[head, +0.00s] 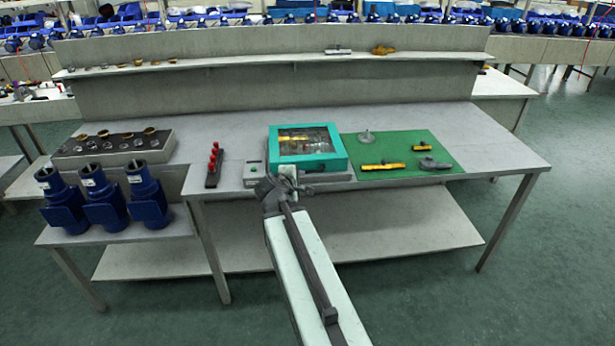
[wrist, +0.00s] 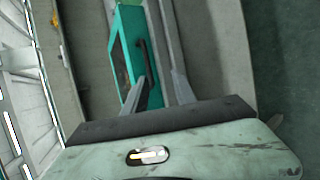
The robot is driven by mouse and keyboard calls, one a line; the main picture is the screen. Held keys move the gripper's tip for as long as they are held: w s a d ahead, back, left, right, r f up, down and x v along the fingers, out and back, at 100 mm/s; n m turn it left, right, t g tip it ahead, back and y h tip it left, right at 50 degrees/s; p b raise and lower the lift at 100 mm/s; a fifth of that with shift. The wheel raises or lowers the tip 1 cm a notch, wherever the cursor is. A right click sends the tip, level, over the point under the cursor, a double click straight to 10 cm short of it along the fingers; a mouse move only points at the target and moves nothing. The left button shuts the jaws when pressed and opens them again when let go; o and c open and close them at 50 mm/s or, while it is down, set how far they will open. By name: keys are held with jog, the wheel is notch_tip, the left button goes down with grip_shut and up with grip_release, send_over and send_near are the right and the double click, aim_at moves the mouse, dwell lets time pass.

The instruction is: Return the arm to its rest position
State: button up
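My arm reaches forward from the bottom of the head view to the front edge of the grey workbench (head: 225,135). My gripper (head: 283,183) is just in front of a teal box (head: 308,164) with a clear window on top. I cannot tell whether that finger touches the handle.
A red-knobbed rack (head: 213,165) stands left of the box. A green mat (head: 395,147) with yellow and grey parts lies right of it. Blue pumps (head: 105,200) stand on a lower shelf at left, below a parts tray (head: 115,147). Floor at right is clear.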

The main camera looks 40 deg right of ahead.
jog(key=shift+w+a, duration=0.1)
jog(key=shift+a, duration=0.1)
jog(key=w+a+r+y+p, duration=0.1)
jog(key=w+a+y+p, duration=0.15)
jog(key=a, duration=0.55)
jog(key=w+a+r+y+p, duration=0.1)
jog(key=a+r+p, duration=0.1)
jog(key=a+p, duration=0.35)
jog(key=s+a+f+m+g+y, duration=0.3)
jog(key=s+a, duration=0.3)
jog(key=a, duration=0.4)
jog(key=s+a+f+m+g+y, duration=0.3)
jog(key=s+a+m, duration=0.3)
jog(key=a, duration=0.4)
jog(key=shift+s+f+m+b, duration=0.3)
jog(key=shift+s+f, duration=0.15)
